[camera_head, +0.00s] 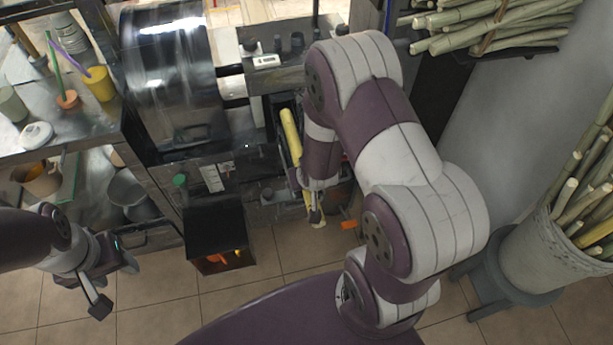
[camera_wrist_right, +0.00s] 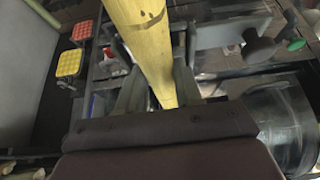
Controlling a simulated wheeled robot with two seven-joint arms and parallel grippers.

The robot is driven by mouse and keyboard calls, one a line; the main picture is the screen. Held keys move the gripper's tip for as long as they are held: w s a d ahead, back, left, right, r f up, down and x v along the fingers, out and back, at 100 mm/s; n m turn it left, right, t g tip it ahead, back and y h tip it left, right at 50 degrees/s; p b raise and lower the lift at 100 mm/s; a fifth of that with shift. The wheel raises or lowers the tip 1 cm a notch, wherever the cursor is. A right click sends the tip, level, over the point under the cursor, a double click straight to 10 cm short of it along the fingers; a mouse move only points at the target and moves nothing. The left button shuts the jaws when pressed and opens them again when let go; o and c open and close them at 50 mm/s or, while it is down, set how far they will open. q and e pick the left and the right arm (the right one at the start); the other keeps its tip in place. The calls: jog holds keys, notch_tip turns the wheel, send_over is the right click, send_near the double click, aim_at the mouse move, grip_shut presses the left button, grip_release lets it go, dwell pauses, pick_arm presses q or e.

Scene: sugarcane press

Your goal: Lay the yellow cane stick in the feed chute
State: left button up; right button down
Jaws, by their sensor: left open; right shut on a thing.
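The yellow cane stick (camera_head: 291,137) slants away from me at the middle of the head view, its upper end over or in a dark channel of the press that looks like the feed chute (camera_head: 282,103). I cannot tell whether it rests there. My right gripper (camera_head: 313,212), partly hidden by its own arm, is shut on the stick. In the right wrist view the stick (camera_wrist_right: 148,40) runs up between the fingers of the right gripper (camera_wrist_right: 158,92). My left gripper (camera_head: 115,284) is open and empty at the lower left, away from the press.
The press has a big shiny drum (camera_head: 168,75) left of the stick. A dark box (camera_head: 217,225) with orange contents stands below it. A shelf (camera_head: 85,130) with cups is at left. A bucket (camera_head: 545,255) of canes is at right, a cane bundle (camera_head: 490,25) above.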

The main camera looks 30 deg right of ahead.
jog(key=shift+r, duration=0.1)
jog(key=c, duration=0.7)
grip_release()
pick_arm(q)
jog(key=shift+r, duration=0.1)
pick_arm(e)
jog(key=shift+o, duration=0.2)
jog(key=shift+s+r, duration=0.1)
jog(key=shift+r, duration=0.25)
pick_arm(q)
notch_tip(320, 180, up, 2)
jog(key=p, duration=0.2)
jog(key=shift+r+p, duration=0.2)
jog(key=shift+p, duration=0.1)
pick_arm(e)
jog(key=s+a+r+n+g, duration=0.1)
jog(key=s+r, duration=0.3)
jog(key=r, duration=0.4)
jog(key=s+a+r+n+g+y, duration=0.1)
jog(key=s+a+r+g, duration=0.2)
jog(key=r, duration=0.5)
jog(key=shift+s+a+r+n, duration=0.15)
jog(key=shift+s+a+n, duration=0.35)
jog(key=shift+s, duration=0.5)
pick_arm(q)
jog(key=shift+c, duration=0.3)
pick_arm(e)
jog(key=shift+w+a, duration=0.1)
jog(key=shift+a, duration=0.05)
jog(key=shift+c, duration=0.4)
